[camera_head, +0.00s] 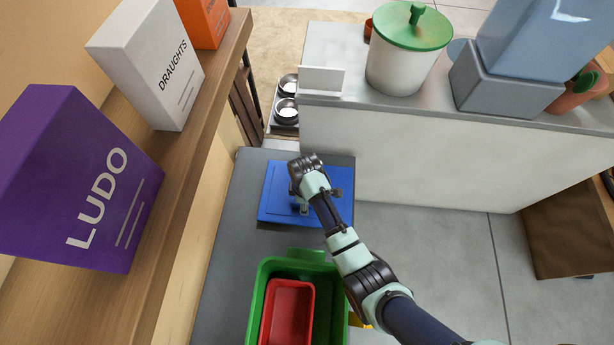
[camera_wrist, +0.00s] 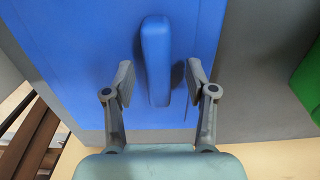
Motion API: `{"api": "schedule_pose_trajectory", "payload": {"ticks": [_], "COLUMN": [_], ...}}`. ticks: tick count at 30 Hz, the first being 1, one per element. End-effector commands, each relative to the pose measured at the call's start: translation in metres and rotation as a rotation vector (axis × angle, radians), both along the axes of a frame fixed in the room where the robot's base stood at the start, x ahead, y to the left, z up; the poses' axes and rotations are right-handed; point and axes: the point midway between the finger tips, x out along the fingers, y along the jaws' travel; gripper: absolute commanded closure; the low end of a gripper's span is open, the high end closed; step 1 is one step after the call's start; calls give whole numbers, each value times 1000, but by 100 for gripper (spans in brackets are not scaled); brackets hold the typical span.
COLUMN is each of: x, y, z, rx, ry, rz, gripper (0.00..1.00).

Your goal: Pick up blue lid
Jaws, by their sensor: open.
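The blue lid (camera_head: 275,205) is a flat square panel lying on a grey surface, seen left of centre in the head view. In the wrist view, the lid (camera_wrist: 80,60) fills much of the upper left, with a raised blue handle (camera_wrist: 156,60) standing on it. My gripper (camera_wrist: 158,85) is open, one finger on each side of the handle's near end, with a gap on both sides. In the head view, my gripper (camera_head: 303,205) is over the lid and my wrist hides part of it.
A green bin (camera_head: 256,300) with a red bin (camera_head: 288,312) inside stands just nearer than the lid. A low white wall (camera_head: 440,155) rises to the right. A wooden shelf with a purple Ludo box (camera_head: 85,180) and a Draughts box (camera_head: 150,65) is at left.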

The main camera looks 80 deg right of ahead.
Motion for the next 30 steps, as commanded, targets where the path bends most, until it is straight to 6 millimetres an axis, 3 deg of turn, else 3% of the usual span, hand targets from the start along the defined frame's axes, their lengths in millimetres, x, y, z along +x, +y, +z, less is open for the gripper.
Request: {"api": "schedule_pose_trajectory", "payload": {"ticks": [1, 8, 18, 26, 30], "x": [0, 0, 0, 0, 1], "y": [0, -1, -1, -1, -1], "z": [-12, -11, -11, -10, 1], "rx": [-1, -2, -2, -2, -3], "ry": [0, -1, -1, -1, -2], "rz": [-1, 0, 0, 0, 0], "gripper": [44, 44, 100, 100, 100]}}
